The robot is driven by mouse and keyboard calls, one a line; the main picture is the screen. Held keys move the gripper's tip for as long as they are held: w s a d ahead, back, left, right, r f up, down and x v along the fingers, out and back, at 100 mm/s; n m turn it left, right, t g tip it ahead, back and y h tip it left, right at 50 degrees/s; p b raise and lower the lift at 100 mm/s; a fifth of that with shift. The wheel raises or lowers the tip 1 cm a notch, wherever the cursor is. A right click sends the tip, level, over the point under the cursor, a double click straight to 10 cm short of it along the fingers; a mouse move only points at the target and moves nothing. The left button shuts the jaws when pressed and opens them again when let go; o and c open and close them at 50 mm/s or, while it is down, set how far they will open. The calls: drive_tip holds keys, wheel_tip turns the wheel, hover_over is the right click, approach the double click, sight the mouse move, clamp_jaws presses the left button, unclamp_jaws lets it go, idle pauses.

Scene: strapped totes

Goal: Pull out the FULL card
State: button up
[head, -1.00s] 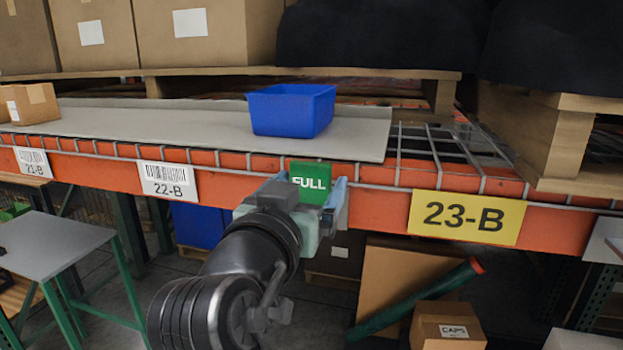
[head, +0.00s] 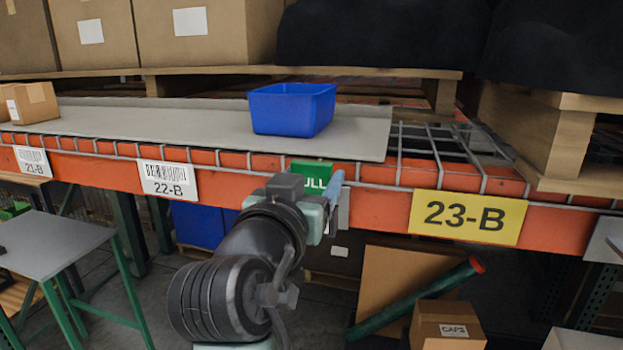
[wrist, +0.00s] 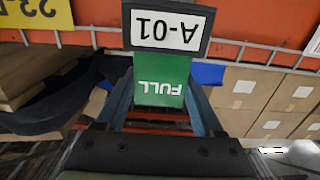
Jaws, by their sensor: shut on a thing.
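The green FULL card (head: 312,168) is at the orange beam's face in the head view, partly covered by my gripper (head: 318,192). The wrist view shows the scene upside down, with the card (wrist: 163,75) between the two blue-grey fingers of my gripper (wrist: 163,98). My gripper is shut on the card. One end of the card meets a black-framed holder with a white A-01 label (wrist: 168,28). Whether the card is still partly inside the holder cannot be told. The holder is hidden behind my gripper in the head view.
A blue bin (head: 292,110) stands on the grey shelf board (head: 180,125) above the card. A yellow 23-B sign (head: 466,218) is on the beam to the right. A wire deck (head: 440,150) shows behind it. A grey table (head: 50,245) stands at left.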

sight(311, 163)
drive_tip(key=shift+c, duration=0.6)
drive_tip(key=shift+r+p, duration=2)
drive_tip(key=shift+r, duration=0.55)
drive_tip(key=v, duration=1)
